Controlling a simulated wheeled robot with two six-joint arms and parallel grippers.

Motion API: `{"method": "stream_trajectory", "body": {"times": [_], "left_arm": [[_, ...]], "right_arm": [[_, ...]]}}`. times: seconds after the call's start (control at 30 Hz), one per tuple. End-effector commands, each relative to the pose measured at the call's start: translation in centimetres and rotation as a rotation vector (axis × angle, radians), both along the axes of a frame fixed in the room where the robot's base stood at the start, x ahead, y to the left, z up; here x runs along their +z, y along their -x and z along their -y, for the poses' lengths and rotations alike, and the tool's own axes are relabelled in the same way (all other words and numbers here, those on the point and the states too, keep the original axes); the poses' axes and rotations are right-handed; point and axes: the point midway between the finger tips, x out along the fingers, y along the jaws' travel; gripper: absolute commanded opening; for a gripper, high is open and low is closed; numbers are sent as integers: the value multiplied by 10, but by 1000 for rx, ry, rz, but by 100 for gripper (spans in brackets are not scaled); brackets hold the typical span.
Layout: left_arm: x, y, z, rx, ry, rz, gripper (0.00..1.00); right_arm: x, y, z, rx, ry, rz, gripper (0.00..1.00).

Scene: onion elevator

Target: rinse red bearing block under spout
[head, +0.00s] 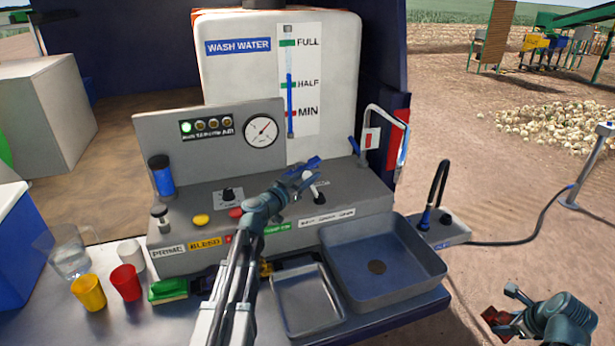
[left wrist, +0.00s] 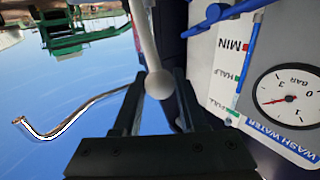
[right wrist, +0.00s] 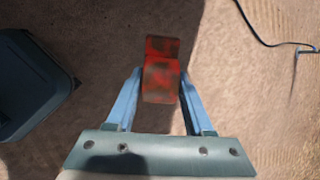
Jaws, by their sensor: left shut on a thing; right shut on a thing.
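My left gripper (head: 306,172) is shut on a lever with a white ball knob (left wrist: 158,84), which stands on the grey panel. In the head view the lever (head: 314,186) is partly hidden by the gripper. My right gripper (head: 508,316) is shut on the red bearing block (head: 494,315), low at the right, beyond the basin's right side and over bare soil. The block, with dark smudges, shows between the fingers in the right wrist view (right wrist: 161,75). The curved metal spout (head: 383,112) rises behind the basin (head: 433,270). I cannot tell if water runs from it.
A small tray (head: 283,320) lies left of the basin. Red (head: 125,283), yellow (head: 89,293) and white cups, a clear jug and a green brush (head: 168,290) stand further left. A black hose fitting (head: 440,190) stands right of the basin. The white wash water tank (head: 240,80) is behind.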

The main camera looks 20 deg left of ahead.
Motion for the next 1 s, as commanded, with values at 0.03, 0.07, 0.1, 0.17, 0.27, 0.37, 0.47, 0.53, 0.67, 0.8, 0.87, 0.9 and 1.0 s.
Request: {"method": "stream_trajectory", "body": {"times": [0.03, 0.07, 0.1, 0.17, 0.27, 0.37, 0.47, 0.53, 0.67, 0.8, 0.87, 0.9, 1.0], "left_arm": [[0, 0, 0, 0, 0, 0, 0], [0, 0, 0, 0, 0, 0, 0], [0, 0, 0, 0, 0, 0, 0], [0, 0, 0, 0, 0, 0, 0], [0, 0, 0, 0, 0, 0, 0], [0, 0, 0, 0, 0, 0, 0], [1, 0, 0, 0, -3, -1, 0], [5, -1, 2, -1, -16, -12, 0], [9, -5, 9, -3, -70, -47, 0], [8, -8, 13, -2, -112, -75, 0], [7, -9, 13, -2, -120, -80, 0], [6, -9, 13, -1, -123, -82, 0], [5, -9, 13, 0, -123, -82, 0]], "right_arm": [[0, 0, 0, 0, 0, 1, 0], [0, 0, 0, 0, 0, 1, 0], [0, 0, 0, 0, 0, 1, 0], [0, 0, 0, 0, 0, 1, 0], [0, 0, 0, 0, 0, 1, 0], [0, 0, 0, 0, 0, 1, 0], [2, 0, 0, 0, 0, 1, 0], [9, 0, 0, 0, 0, 1, 0], [24, 0, 0, 0, 0, 1, 0], [32, 0, 0, 0, 0, 1, 0], [33, 0, 0, 0, 0, 1, 0], [32, 0, 0, 0, 0, 1, 0], [31, 0, 0, 0, 0, 1, 0]]}}
